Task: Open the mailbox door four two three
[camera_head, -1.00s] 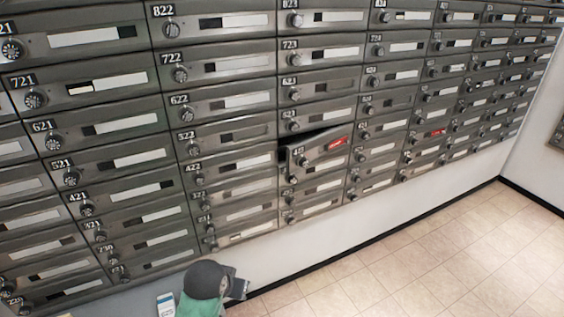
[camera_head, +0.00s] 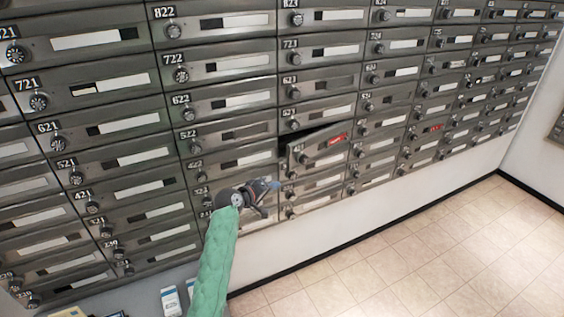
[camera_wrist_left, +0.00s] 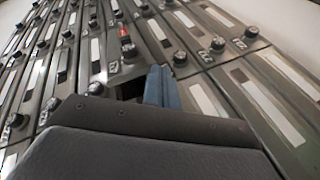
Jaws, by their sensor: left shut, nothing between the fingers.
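Mailbox door 423 (camera_head: 318,148), dark grey with a round knob and a red label, is ajar in the head view. It is tilted out, with a dark gap along its top left; its number is too small to read surely. It also shows in the left wrist view (camera_wrist_left: 125,50), with the dark opening beside it. My left gripper (camera_head: 274,185) is just below and left of this door. Its blue fingertips (camera_wrist_left: 161,84) are shut and empty, close to the dark opening in the left wrist view. I cannot tell whether they touch the door. My right gripper is not in view.
Closed mailbox doors with knobs and label strips surround it, such as door 623 (camera_head: 318,81). Another red label (camera_head: 436,128) shows farther right. Small boxes (camera_head: 171,301) stand at the bottom left. The tiled floor (camera_head: 420,265) at right is clear.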

